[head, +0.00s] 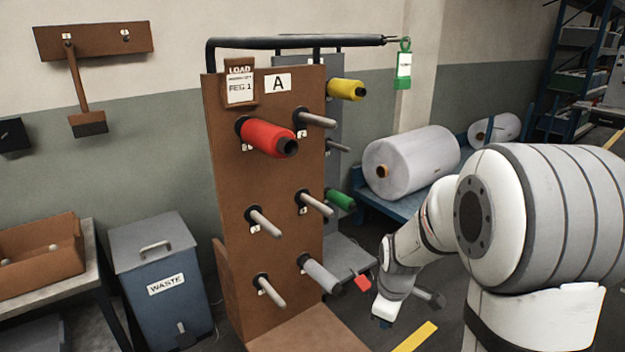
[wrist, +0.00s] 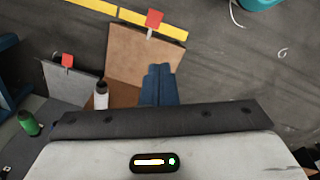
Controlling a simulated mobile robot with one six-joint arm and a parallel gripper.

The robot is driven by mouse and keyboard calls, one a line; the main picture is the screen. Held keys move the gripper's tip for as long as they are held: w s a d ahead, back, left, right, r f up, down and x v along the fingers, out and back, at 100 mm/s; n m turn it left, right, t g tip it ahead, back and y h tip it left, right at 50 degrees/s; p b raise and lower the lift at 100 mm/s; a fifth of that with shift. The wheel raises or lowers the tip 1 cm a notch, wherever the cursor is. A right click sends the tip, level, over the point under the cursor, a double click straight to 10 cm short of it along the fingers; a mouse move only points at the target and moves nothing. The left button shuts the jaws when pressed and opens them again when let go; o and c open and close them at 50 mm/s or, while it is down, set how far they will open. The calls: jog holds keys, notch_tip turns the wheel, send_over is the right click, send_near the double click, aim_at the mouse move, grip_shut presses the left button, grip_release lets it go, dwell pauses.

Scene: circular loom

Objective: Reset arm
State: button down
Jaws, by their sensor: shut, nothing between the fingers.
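My gripper (head: 382,321) hangs low at the end of my white arm, to the right of the brown creel stand (head: 228,150). In the wrist view, its blue fingers (wrist: 160,70) are together and hold nothing. They point over the brown base board (wrist: 138,55) of the stand. On the stand, a red spool (head: 266,137) sits on an upper peg and a grey spool (head: 320,275) on a lower one. Several other pegs are bare. A yellow spool (head: 346,89) and a green spool (head: 341,199) are on the grey panel behind.
A blue waste bin (head: 152,265) stands left of the stand. Large white rolls (head: 412,158) lie on a blue rack behind my arm. A green tag (head: 403,65) hangs from the top bar's end. Red flags (head: 360,281) stick out near my gripper. Yellow floor tape (head: 415,337) is in front.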

jog(key=s+r+m+p, duration=0.6)
jog(key=s+r, duration=0.2)
jog(key=r, duration=0.4)
jog(key=s+a+r+m+t+p, duration=0.1)
jog(key=s+r+m+p, duration=0.4)
jog(key=s+r, duration=0.4)
notch_tip(320, 180, up, 5)
jog(key=shift+s+f+m+p, duration=0.2)
jog(key=shift+m+p, duration=0.15)
jog(key=shift+m, duration=0.15)
jog(key=shift+a, duration=0.1)
